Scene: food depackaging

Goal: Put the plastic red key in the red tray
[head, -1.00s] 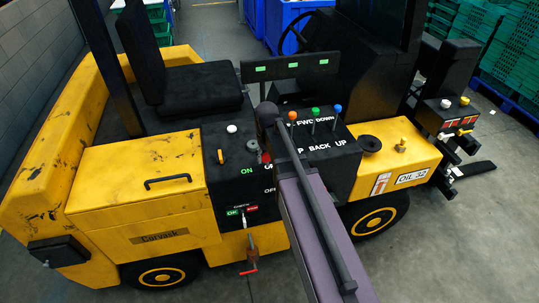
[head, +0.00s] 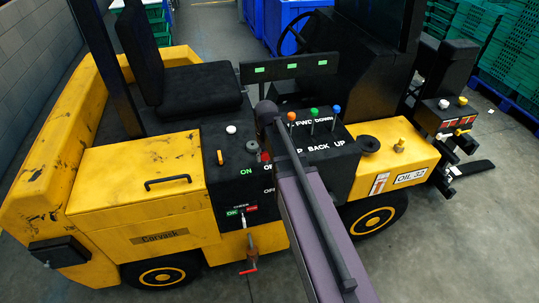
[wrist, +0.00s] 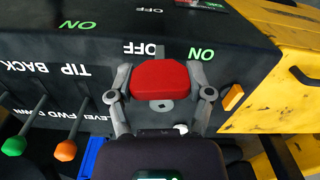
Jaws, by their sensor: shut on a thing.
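The plastic red key (wrist: 160,79) shows in the wrist view as a rounded red block at the black panel, between the ON and OFF labels. My gripper (wrist: 161,86) has one finger on each side of it and is shut on it. A small part of the red key (head: 265,157) shows in the head view beside my arm, which hides most of the gripper. I cannot tell whether the key is still seated in the panel. I cannot make out a red tray in either view.
Orange, green and blue-knobbed levers (head: 313,116) stand right of my arm on the panel. An orange switch (wrist: 233,97) is close to my gripper. A red-handled part (head: 249,268) hangs below the panel.

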